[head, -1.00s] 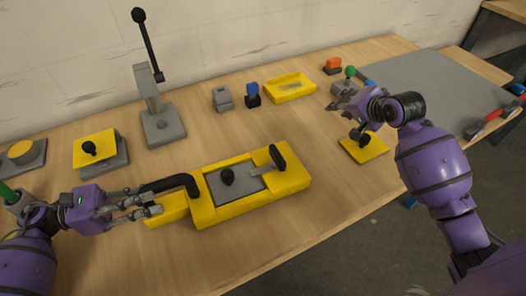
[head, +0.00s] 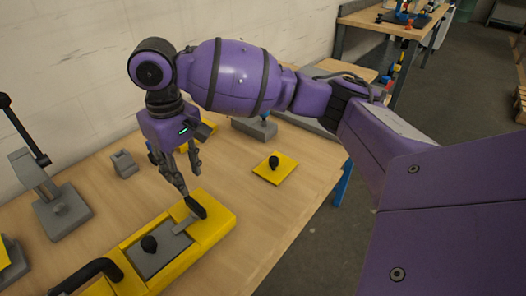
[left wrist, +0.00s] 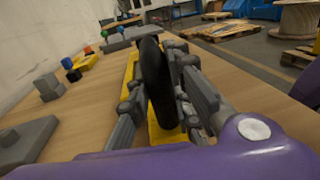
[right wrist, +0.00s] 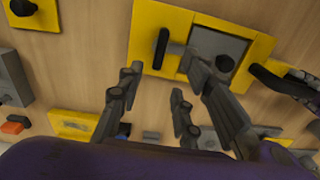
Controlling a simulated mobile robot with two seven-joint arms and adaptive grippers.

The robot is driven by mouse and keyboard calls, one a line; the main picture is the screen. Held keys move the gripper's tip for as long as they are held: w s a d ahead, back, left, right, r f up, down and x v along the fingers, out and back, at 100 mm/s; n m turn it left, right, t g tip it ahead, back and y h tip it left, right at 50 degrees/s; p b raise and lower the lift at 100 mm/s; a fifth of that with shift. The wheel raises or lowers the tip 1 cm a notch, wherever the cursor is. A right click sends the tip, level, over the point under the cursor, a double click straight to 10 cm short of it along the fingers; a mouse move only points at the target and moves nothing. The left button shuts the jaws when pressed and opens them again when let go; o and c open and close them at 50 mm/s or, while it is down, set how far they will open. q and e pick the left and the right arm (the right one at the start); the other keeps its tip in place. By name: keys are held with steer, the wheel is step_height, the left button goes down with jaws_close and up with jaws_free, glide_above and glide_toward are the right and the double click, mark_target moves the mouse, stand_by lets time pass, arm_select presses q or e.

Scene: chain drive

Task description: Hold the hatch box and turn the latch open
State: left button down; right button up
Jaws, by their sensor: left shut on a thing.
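The yellow hatch box (head: 215,233) lies on the table, with a grey hatch (head: 160,255) and black knob in its top. The latch (head: 186,221), a grey bar with a black grip, sits at the hatch's right end; the grip also shows in the right wrist view (right wrist: 161,48). My right gripper (head: 186,183) is above the latch, its fingers open; the grip shows beyond the gap between them, and I cannot tell if they touch. My left gripper (left wrist: 160,95) is shut on the box's black handle (left wrist: 153,75); the handle's top shows in the head view (head: 92,270).
A yellow plate with a black knob (head: 275,168) lies right of the box. A grey block (head: 123,164) and a grey stand with a tall black lever (head: 60,212) stand behind it. A yellow tray (right wrist: 73,123) shows in the right wrist view. Bare table lies between box and plate.

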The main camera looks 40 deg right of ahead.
mark_target(193, 202)
step_height(193, 202, down, 11)
steer(key=shift+f, duration=0.2)
stand_by(0.3)
steer(key=shift+r, duration=0.1)
jaws_close()
